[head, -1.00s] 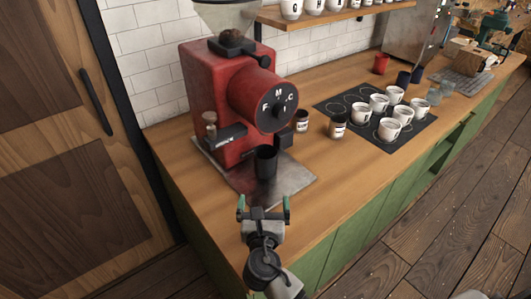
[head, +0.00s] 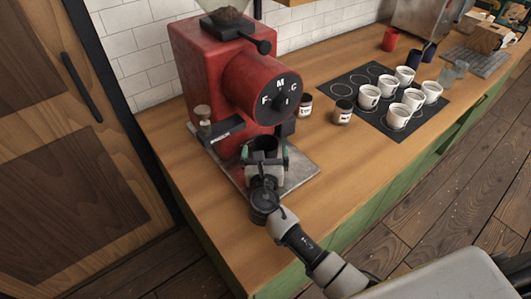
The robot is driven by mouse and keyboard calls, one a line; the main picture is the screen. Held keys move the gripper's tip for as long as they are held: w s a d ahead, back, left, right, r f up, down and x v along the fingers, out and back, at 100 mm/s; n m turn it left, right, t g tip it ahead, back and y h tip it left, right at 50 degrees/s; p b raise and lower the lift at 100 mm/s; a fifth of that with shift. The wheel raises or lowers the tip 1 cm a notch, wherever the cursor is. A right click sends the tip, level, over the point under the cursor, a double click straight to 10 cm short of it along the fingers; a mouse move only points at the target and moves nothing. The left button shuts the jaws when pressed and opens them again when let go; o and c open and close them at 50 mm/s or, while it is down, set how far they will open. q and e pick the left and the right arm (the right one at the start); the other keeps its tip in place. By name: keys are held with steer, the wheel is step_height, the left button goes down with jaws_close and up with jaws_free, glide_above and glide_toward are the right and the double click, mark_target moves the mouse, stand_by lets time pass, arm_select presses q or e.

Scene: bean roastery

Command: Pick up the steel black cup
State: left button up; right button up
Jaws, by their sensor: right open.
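The dark steel cup (head: 263,144) stands upright on the grinder's metal base plate, under the front of the red grinder (head: 205,75). My right gripper (head: 264,156) is open, with one finger on each side of the cup. The gripper hides the cup's lower part, and I cannot tell whether the fingers touch it. My left gripper is out of view.
Two small labelled jars (head: 343,111) stand right of the grinder. Several white cups (head: 397,116) sit on a black mat (head: 347,83). A red cup (head: 390,39) stands behind them. The wooden counter front (head: 345,165) is clear.

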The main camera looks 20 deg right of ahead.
mark_target(266, 138)
steer(key=x, duration=0.2)
steer(key=shift+w+d, duration=0.15)
steer(key=shift+w, duration=0.1)
steer(key=shift+w+d+f, duration=0.1)
steer(key=shift+w, duration=0.3)
steer(key=shift+s, duration=0.1)
steer(key=shift+c, duration=1.4)
steer(key=c, duration=0.8)
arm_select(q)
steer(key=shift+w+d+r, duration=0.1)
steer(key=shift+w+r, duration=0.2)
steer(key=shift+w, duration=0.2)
